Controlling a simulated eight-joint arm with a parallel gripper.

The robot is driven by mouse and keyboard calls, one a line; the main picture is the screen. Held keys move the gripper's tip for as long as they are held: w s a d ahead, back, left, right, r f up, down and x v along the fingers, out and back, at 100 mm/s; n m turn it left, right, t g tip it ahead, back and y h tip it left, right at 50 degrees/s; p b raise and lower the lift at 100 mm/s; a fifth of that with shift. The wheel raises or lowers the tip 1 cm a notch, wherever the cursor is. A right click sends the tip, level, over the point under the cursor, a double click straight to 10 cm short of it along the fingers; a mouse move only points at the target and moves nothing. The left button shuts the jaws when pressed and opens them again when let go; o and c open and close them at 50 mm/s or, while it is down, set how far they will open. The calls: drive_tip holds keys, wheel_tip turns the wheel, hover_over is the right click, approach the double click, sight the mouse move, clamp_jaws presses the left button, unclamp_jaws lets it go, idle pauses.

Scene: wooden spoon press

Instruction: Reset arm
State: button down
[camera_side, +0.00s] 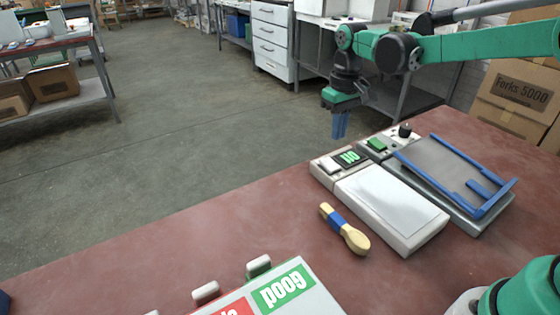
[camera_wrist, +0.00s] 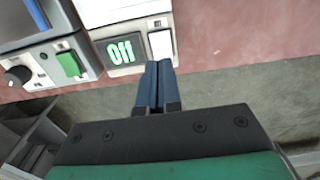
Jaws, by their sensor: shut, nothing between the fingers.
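My gripper (camera_side: 339,124) is shut and empty, its blue fingers pressed together. In the side view it hangs in the air near the table's far edge, beside the button end of a white press device (camera_side: 395,208). In the wrist view the shut fingers (camera_wrist: 158,68) point at the device's display (camera_wrist: 123,48), which reads "Off", and its white button (camera_wrist: 160,42). A wooden spoon (camera_side: 345,230) with a blue band lies on the table, left of the device and apart from it.
A second device (camera_side: 450,172) with a blue frame, green button (camera_side: 376,144) and black knob (camera_side: 404,130) stands to the right. A box with a green "good" label (camera_side: 283,288) stands at the front. The red-brown table (camera_side: 200,225) is clear on the left.

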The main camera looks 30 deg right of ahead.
drive_tip(key=s+a+r+t, duration=0.1)
drive_tip(key=s+t, duration=0.2)
drive_tip(key=s, duration=0.3)
drive_tip(key=s+a+r+t, duration=0.1)
drive_tip(key=s+a+t, duration=0.1)
drive_tip(key=s+t, duration=0.2)
drive_tip(key=shift+s+a, duration=0.25)
drive_tip(key=shift+s, duration=1.15)
drive_tip(key=shift+r, duration=0.1)
